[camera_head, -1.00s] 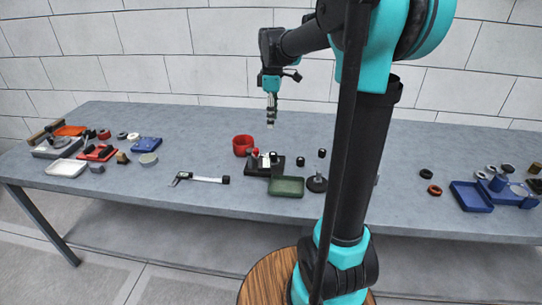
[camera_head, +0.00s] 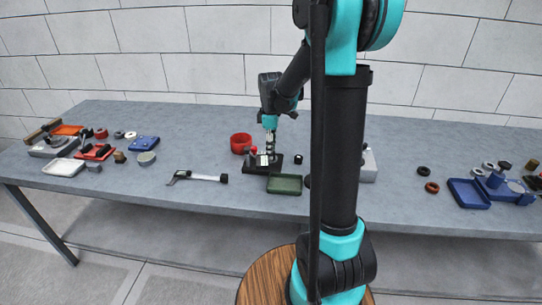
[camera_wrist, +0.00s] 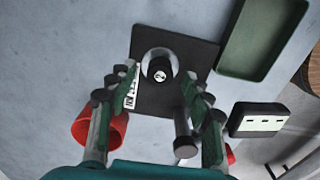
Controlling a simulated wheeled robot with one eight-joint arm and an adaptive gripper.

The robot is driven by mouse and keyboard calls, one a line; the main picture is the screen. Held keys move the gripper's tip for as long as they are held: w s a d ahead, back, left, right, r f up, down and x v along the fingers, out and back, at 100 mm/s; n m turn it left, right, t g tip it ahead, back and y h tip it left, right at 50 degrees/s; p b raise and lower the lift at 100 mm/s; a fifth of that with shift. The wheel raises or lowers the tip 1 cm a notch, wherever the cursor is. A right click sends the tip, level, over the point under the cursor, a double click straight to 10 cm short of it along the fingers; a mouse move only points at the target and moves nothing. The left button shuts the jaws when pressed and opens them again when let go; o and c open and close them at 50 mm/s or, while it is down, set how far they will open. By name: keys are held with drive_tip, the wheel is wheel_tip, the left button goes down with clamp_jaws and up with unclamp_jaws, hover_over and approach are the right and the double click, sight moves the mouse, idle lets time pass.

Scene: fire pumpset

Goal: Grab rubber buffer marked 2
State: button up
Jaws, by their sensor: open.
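A black rubber buffer (camera_wrist: 160,68) stands upright in a pale round holder on a black base plate (camera_wrist: 200,50). A round white mark on its top looks like a 2, but it is small. In the wrist view my gripper (camera_wrist: 158,82) is open, with one finger on each side of the buffer, apart from it and holding nothing. In the head view my gripper (camera_head: 268,150) is low over the black base (camera_head: 262,169) at mid-table, and the buffer is not clearly visible there.
A red round container (camera_head: 241,143) stands left of the base. A green tray (camera_head: 285,184) lies in front. A metal post (camera_wrist: 184,142) rises near the right finger, with a black-and-white block (camera_wrist: 257,120) farther right. A caliper-like tool (camera_head: 197,178) lies to the left.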

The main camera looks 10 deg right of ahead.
drive_tip(key=shift+f, duration=0.55)
drive_tip(key=c, duration=1.1)
